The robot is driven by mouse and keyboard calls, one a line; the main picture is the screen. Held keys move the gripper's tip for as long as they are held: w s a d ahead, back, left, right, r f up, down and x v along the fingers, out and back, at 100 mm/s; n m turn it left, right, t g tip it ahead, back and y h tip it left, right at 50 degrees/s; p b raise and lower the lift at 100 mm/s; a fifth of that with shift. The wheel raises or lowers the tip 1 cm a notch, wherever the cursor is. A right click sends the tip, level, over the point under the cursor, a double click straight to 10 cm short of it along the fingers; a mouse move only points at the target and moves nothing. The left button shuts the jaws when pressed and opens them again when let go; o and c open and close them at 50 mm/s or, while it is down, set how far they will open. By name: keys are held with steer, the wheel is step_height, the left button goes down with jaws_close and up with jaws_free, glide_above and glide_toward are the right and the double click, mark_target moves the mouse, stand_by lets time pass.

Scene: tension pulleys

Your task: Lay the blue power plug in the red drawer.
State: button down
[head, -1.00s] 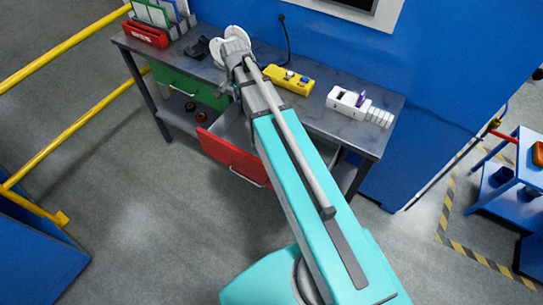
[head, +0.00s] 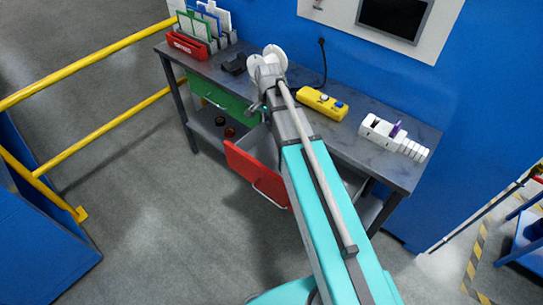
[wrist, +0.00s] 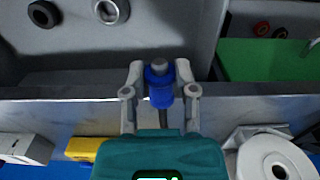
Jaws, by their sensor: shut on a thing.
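The blue power plug (wrist: 159,88) is between the two fingers of my gripper (wrist: 159,72) in the wrist view. The gripper is shut on it, and a dark cord end shows below it. In the wrist view the plug overlaps the strip along the bench edge and the near part of the grey drawer inside. Its height above them is hard to tell. The red drawer (head: 255,175) is pulled open under the bench in the head view. Its grey inside (wrist: 135,45) shows in the wrist view. In the head view my gripper (head: 257,107) is small, near the bench's front edge, and the plug cannot be made out.
A black ring (wrist: 44,14) and a silver ring (wrist: 111,10) lie in the drawer. The green drawer (head: 222,100) is beside it. The bench (head: 350,135) holds a yellow control box (head: 322,103), a white power strip (head: 393,138) and a white reel (wrist: 273,160). A yellow rail (head: 90,60) stands left.

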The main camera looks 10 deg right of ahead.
steer(key=b, duration=1.1)
glide_above(269, 154)
steer(key=shift+s+f, duration=0.1)
steer(key=shift+f, duration=5.95)
steer(key=shift+f+b, duration=0.1)
steer(key=shift+b, duration=0.2)
steer(key=shift+f+b, duration=2.1)
steer(key=shift+f, duration=0.05)
steer(key=shift+f, duration=0.15)
steer(key=shift+c, duration=2)
jaws_free()
steer(key=shift+r, duration=0.2)
step_height(269, 154, up, 12)
steer(key=p, duration=1.2)
